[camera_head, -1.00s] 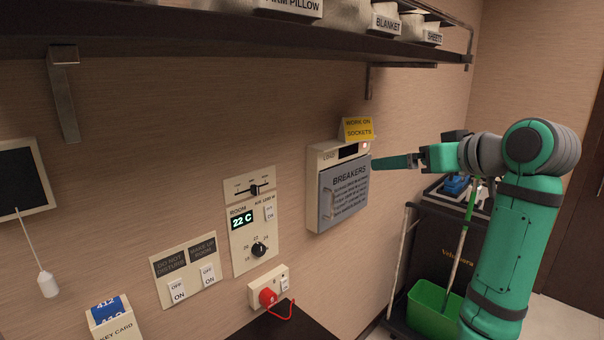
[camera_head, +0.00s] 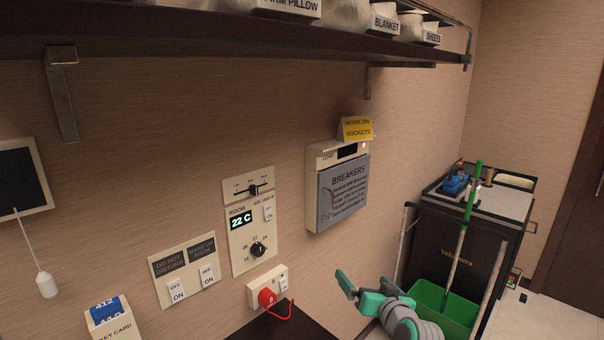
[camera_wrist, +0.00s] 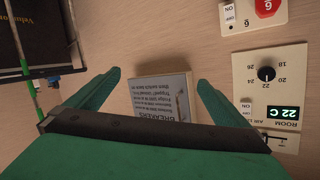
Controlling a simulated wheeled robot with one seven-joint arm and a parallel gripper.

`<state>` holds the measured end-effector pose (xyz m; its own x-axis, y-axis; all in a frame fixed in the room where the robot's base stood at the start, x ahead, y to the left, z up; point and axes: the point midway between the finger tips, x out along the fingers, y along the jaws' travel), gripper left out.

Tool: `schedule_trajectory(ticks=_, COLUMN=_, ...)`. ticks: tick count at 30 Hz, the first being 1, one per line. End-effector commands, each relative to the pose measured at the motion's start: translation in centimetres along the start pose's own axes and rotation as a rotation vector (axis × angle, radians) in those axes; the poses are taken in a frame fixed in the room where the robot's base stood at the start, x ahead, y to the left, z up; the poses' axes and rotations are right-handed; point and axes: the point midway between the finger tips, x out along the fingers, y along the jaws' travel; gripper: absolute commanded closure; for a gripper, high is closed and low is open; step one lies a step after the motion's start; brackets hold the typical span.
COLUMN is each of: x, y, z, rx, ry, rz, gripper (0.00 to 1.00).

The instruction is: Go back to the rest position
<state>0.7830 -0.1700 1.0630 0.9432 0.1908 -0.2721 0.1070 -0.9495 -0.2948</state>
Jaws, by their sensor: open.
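My gripper (camera_head: 362,291) is low in the head view, in front of the wall and right of the red plug. Its two green fingers are apart with nothing between them. In the wrist view my gripper (camera_wrist: 158,85) is also open, and the breaker box (camera_wrist: 160,98) shows upside down beyond the fingers. In the head view the breaker box (camera_head: 343,190) is on the wall with its grey cover shut, and a yellow "work on sockets" sign (camera_head: 357,129) sits on top. My gripper is below the box and apart from it.
A dark cleaning cart (camera_head: 462,250) with a green bucket (camera_head: 440,303) stands right of my arm. A red plug (camera_head: 267,297) is in the wall socket above a dark surface (camera_head: 290,325). A shelf (camera_head: 250,35) runs overhead.

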Motion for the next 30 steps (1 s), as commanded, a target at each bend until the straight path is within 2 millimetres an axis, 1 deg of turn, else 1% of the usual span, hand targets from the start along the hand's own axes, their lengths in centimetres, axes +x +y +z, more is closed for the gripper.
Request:
schedule_trajectory(ticks=1, x=0.1, y=-0.1, z=2.8, rx=0.014, ry=-0.003, rz=0.012, gripper=0.00)
schedule_trajectory(ticks=3, x=0.1, y=-0.1, z=5.8, rx=0.027, ry=0.002, rz=0.031, gripper=0.00)
schedule_trajectory(ticks=5, x=-0.1, y=-0.2, z=8.3, rx=0.037, ry=0.006, rz=0.047, gripper=0.00)
schedule_trajectory(ticks=6, x=-0.4, y=-0.4, z=9.9, rx=0.042, ry=0.009, rz=0.058, gripper=0.00)
schedule_trajectory(ticks=8, x=-0.8, y=-0.5, z=12.4, rx=0.049, ry=0.012, rz=0.074, gripper=0.00)
schedule_trajectory(ticks=9, x=-1.2, y=-0.7, z=14.0, rx=0.052, ry=0.015, rz=0.086, gripper=0.00)
schedule_trajectory(ticks=11, x=-1.8, y=-0.9, z=16.4, rx=0.056, ry=0.017, rz=0.100, gripper=0.00)
schedule_trajectory(ticks=12, x=-2.3, y=-1.1, z=17.9, rx=0.058, ry=0.019, rz=0.112, gripper=0.00)
schedule_trajectory(ticks=14, x=-3.2, y=-1.4, z=20.1, rx=0.060, ry=0.021, rz=0.127, gripper=0.00)
schedule_trajectory(ticks=15, x=-3.8, y=-1.6, z=21.6, rx=0.060, ry=0.023, rz=0.137, gripper=0.00)
schedule_trajectory(ticks=17, x=-4.9, y=-2.0, z=23.6, rx=0.060, ry=0.025, rz=0.151, gripper=0.00)
schedule_trajectory(ticks=18, x=-5.7, y=-2.2, z=25.0, rx=0.057, ry=0.027, rz=0.162, gripper=0.00)
schedule_trajectory(ticks=21, x=-7.8, y=-3.0, z=28.1, rx=0.050, ry=0.030, rz=0.183, gripper=0.00)
schedule_trajectory(ticks=26, x=-11.6, y=-4.3, z=32.6, rx=0.031, ry=0.034, rz=0.214, gripper=0.00)
schedule_trajectory(ticks=30, x=-15.4, y=-5.5, z=35.8, rx=0.008, ry=0.037, rz=0.235, gripper=0.00)
